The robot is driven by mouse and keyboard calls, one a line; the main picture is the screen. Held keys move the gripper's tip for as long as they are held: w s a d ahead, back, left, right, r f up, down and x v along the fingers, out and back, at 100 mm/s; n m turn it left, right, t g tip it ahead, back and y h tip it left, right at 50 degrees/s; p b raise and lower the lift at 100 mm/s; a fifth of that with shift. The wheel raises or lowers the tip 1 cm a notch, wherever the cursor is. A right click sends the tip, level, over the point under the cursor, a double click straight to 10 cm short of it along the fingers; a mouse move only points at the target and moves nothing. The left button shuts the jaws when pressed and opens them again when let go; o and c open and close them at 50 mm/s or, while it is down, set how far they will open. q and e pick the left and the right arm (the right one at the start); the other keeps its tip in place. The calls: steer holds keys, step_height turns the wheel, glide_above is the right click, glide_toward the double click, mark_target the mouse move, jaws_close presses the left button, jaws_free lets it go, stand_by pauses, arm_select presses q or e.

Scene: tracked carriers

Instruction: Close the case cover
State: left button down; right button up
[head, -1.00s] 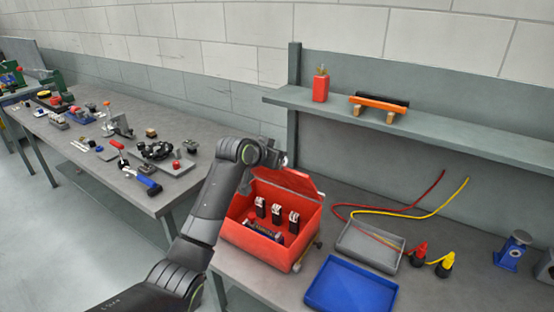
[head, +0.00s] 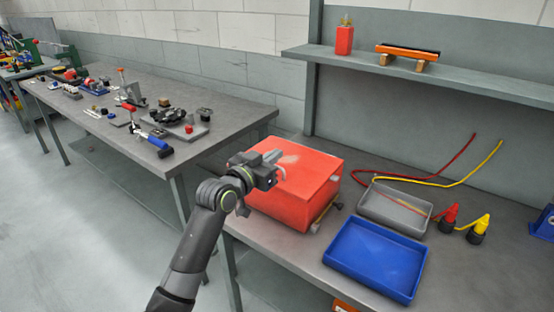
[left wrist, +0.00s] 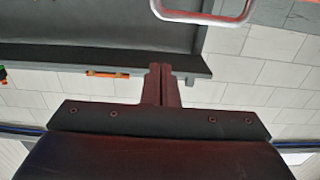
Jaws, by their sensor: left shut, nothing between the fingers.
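The red case (head: 300,195) sits on the grey bench in the head view. Its cover (head: 310,165) lies down over the top, and the inside is hidden. I cannot tell whether it is latched. My left gripper (head: 277,163) is shut and empty, over the left part of the cover. I cannot tell whether it touches the cover. In the left wrist view its two fingers (left wrist: 160,72) are together with nothing between them. My right gripper is not in view.
A blue tray (head: 375,258) and a grey tray (head: 395,208) lie right of the case. Red and yellow leads (head: 440,181) lie behind them. A shelf (head: 470,82) holds a red bottle (head: 344,38). Another bench (head: 110,110) with several parts stands at left.

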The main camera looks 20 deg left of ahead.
arm_select(q)
step_height(320, 180, down, 9)
steer(key=s+t+h+b, duration=0.1)
steer(key=s+t+b, duration=0.1)
steer(key=b, duration=1)
steer(key=shift+a+t, duration=0.35)
steer(key=shift+t, duration=0.05)
